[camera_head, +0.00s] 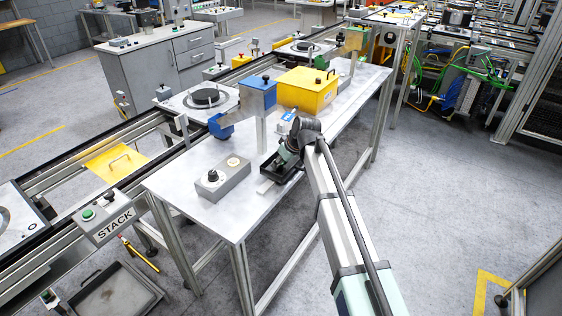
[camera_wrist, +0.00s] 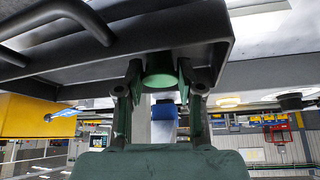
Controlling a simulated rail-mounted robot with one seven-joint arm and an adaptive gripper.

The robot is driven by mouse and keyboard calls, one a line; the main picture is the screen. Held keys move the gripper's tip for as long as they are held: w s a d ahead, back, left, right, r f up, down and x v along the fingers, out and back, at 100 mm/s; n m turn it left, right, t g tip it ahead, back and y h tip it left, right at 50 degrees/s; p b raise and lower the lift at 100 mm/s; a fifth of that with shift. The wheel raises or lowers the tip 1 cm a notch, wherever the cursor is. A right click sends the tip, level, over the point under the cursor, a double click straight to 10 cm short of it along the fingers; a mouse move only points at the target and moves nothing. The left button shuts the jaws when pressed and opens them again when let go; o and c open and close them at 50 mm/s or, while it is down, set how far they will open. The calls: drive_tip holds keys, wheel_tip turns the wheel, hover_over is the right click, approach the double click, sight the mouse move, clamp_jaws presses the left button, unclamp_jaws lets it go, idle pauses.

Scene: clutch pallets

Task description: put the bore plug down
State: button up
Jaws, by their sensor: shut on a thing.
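The bore plug appears to be the green cylinder (camera_wrist: 160,68) between my fingers in the wrist view. My gripper (camera_wrist: 160,82) is shut on it, one finger on each side. The wrist picture is upside down. A black tray (camera_wrist: 215,50) with a bar handle lies right by the plug's far end; I cannot tell whether the plug touches it. In the head view my gripper (camera_head: 286,154) is low over the black tray (camera_head: 272,178) on the grey table (camera_head: 215,225); my arm and wrist hide the plug there.
A grey button box (camera_head: 222,180) stands left of the tray. Behind are a blue post fixture (camera_head: 258,97) and a yellow box (camera_head: 306,92) with a handle. A conveyor with a STACK sign (camera_head: 113,224) runs along the left. The table's front left corner is clear.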

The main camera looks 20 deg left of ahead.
drive_tip(key=shift+f, duration=0.15)
drive_tip(key=o, duration=1)
drive_tip(key=shift+c, duration=0.2)
